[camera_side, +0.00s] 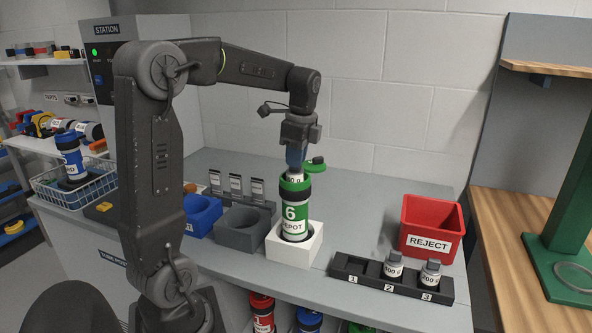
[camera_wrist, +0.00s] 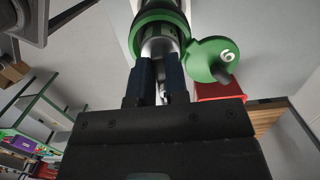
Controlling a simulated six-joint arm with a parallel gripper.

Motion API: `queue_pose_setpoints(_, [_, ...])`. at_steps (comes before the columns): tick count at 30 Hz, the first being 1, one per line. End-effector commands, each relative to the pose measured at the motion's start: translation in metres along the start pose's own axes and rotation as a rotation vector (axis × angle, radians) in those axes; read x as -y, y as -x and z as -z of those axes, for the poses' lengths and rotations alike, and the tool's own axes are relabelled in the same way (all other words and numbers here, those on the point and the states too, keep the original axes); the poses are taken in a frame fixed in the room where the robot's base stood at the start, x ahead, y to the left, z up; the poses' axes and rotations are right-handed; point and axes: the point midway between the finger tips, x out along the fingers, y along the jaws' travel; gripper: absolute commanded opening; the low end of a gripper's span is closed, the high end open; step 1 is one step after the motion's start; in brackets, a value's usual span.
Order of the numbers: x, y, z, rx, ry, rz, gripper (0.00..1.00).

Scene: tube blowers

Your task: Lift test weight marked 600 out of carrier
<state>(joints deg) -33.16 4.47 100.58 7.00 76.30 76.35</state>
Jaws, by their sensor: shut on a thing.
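The carrier (camera_side: 294,213) is a green and white tube marked 6 DEPOT, upright in a white square holder (camera_side: 313,247). Its green lid (camera_side: 315,164) is swung open to the side, and the lid, marked 6, also shows in the wrist view (camera_wrist: 212,60). My gripper (camera_side: 295,166) points down at the carrier's mouth and is shut on a test weight (camera_side: 296,178), whose label shows only in part, so I cannot read its full number. In the wrist view the weight's metal body (camera_wrist: 158,47) sits between my fingers (camera_wrist: 159,75), within the green rim (camera_wrist: 157,18); its lower part is hidden.
A black rack (camera_side: 400,284) has weights in slots 2 (camera_side: 393,265) and 3 (camera_side: 430,273); slot 1 (camera_side: 354,269) looks empty. A red REJECT bin (camera_side: 432,226) stands behind it. Grey (camera_side: 243,222) and blue (camera_side: 202,214) holders are left of the carrier.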

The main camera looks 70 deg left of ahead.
Motion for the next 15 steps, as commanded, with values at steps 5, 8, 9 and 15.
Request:
queue_pose_setpoints(5, [0.001, 0.036, -0.004, -0.002, 0.001, 0.006, 0.00])
queue_pose_setpoints(8, [0.001, 0.056, -0.006, -0.002, 0.000, 0.005, 0.00])
queue_pose_setpoints(9, [0.001, 0.063, -0.007, -0.002, 0.000, 0.006, 0.00])
queue_pose_setpoints(15, [0.001, 0.101, -0.012, -0.002, 0.000, 0.004, 0.00])
